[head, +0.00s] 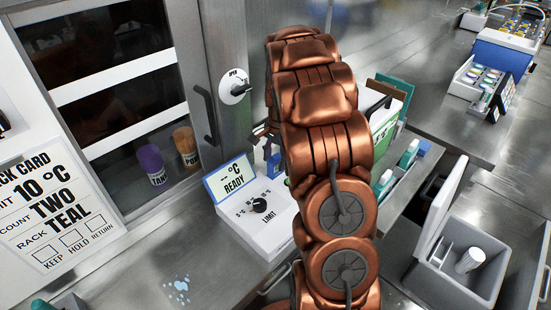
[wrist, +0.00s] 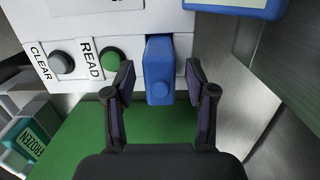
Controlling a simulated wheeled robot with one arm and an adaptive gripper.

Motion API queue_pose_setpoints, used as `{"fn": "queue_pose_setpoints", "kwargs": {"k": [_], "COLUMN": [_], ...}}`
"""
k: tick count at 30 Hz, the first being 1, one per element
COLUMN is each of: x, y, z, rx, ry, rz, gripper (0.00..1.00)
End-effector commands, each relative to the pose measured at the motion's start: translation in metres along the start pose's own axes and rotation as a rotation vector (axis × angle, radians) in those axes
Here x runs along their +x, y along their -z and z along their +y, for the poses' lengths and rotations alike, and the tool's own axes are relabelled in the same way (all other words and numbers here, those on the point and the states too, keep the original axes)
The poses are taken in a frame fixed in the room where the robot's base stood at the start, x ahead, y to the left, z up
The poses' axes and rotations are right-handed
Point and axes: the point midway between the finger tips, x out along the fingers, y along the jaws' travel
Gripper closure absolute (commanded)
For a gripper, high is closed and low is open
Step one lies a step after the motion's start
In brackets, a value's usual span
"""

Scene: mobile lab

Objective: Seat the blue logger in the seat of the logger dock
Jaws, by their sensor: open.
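The blue logger (wrist: 159,66) stands upright against the white front of the logger dock (wrist: 175,20), right of the green READ button (wrist: 111,60). I cannot tell whether it sits fully in the seat. My gripper (wrist: 160,82) is open, one finger on each side of the logger, with gaps visible. In the head view the dock (head: 275,222) has a tilted display (head: 232,178) reading "-- °C READY" and a black LIMIT dial (head: 259,205). A small blue piece, probably the logger (head: 275,166), shows behind it. My arm hides most of the gripper (head: 264,133) there.
A green surface (wrist: 120,145) lies below the gripper. A glass-fronted cabinet (head: 125,90) holds a purple and an orange cup. A card (head: 50,205) stands at left. An open grey cooler box (head: 455,265) is at right. Small liquid spots (head: 178,288) mark the front counter.

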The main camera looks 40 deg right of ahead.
Motion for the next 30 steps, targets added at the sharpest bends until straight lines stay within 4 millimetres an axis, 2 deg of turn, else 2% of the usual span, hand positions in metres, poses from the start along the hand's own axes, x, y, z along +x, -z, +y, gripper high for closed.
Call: {"fn": "queue_pose_setpoints", "kwargs": {"k": [7, 21, 30], "x": [-0.012, -0.088, -0.116], "y": [0.001, 0.001, 0.000], "z": [-0.001, -0.001, 0.000], "rx": [0.000, -0.001, -0.001], "ry": [0.004, 0.005, 0.000], "rz": [0.003, 0.004, 0.000], "gripper": [0.44, 0.44, 0.44]}}
